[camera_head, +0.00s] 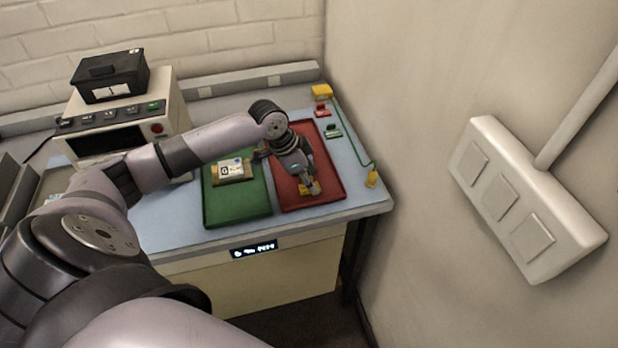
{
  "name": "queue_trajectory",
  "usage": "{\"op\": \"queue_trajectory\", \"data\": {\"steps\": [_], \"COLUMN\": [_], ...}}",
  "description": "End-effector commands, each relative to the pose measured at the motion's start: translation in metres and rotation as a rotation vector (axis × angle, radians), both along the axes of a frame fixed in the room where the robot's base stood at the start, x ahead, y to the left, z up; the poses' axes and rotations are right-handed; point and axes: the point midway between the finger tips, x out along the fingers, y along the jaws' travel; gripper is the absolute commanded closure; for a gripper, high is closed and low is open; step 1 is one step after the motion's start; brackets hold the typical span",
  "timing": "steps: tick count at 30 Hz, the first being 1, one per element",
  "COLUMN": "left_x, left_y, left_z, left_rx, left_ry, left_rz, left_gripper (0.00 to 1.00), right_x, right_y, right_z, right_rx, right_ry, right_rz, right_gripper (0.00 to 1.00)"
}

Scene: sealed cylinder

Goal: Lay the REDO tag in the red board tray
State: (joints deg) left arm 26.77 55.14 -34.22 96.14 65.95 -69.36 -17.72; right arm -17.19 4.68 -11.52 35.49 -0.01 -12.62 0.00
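The red board tray (327,172) lies on the blue mat at the right of the bench. My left gripper (310,189) is over this tray, pointing down, with yellow at its fingertips. Whether its fingers are apart, or hold anything, is too small to tell. A small red tag-like piece (322,111) lies behind the tray, near the back right. A similar green piece (333,131) lies just in front of it. Their lettering is not readable, so I cannot tell for sure which is the REDO tag. My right gripper is not in view.
A green tray (235,208) left of the red one holds a board (233,170). A yellow box (321,92) stands at the back right. A green cord runs to a yellow piece (372,178) by the right edge. An oven-like device (118,130) carries a black box (110,76).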

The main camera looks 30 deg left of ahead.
Motion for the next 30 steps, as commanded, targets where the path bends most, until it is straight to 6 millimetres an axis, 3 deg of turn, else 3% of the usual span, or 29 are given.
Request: {"op": "queue_trajectory", "data": {"steps": [12, 18, 30], "left_x": [-0.023, -0.031, -0.034], "left_y": [0.022, 0.028, 0.03], "left_z": [0.074, 0.101, 0.11], "left_rx": [0.005, 0.001, 0.001], "left_ry": [-0.004, -0.003, -0.001], "left_rz": [0.0, 0.001, 0.0], "left_gripper": [0.55, 0.55, 0.55], "right_x": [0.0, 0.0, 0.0], "right_y": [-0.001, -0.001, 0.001], "right_z": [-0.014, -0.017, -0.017], "right_rx": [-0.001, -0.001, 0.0], "right_ry": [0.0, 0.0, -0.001], "right_rz": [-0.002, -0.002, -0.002], "right_gripper": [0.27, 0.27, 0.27]}}
